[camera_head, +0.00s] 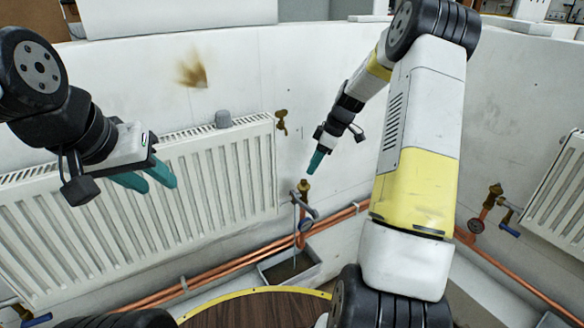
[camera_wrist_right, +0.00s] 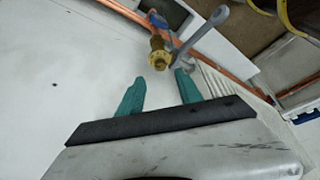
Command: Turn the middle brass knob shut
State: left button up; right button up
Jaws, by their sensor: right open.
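The middle brass knob (camera_head: 304,186) sits on top of a copper pipe stub, between the two radiators in the head view. In the right wrist view the brass knob (camera_wrist_right: 158,50) is just beyond the fingertips. My right gripper (camera_head: 316,161) is above the knob, pointing down. In its wrist view the right gripper (camera_wrist_right: 158,78) has its teal fingers spread, with nothing between them. A grey metal wrench-like piece (camera_wrist_right: 207,36) is beside the knob, close past one fingertip. My left gripper (camera_head: 154,181) is open and empty in front of the left radiator.
A white radiator (camera_head: 210,185) fills the left, with a brass fitting (camera_head: 281,118) at its top right corner. Another radiator (camera_head: 560,190) and a brass valve (camera_head: 495,189) are at right. Copper pipes (camera_head: 345,215) run low along the wall. A grey tray (camera_head: 268,272) sits below the middle valve.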

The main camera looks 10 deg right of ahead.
aim_at(304, 181)
jog(key=x, duration=0.6)
jog(key=shift+f, duration=0.25)
grip_shut()
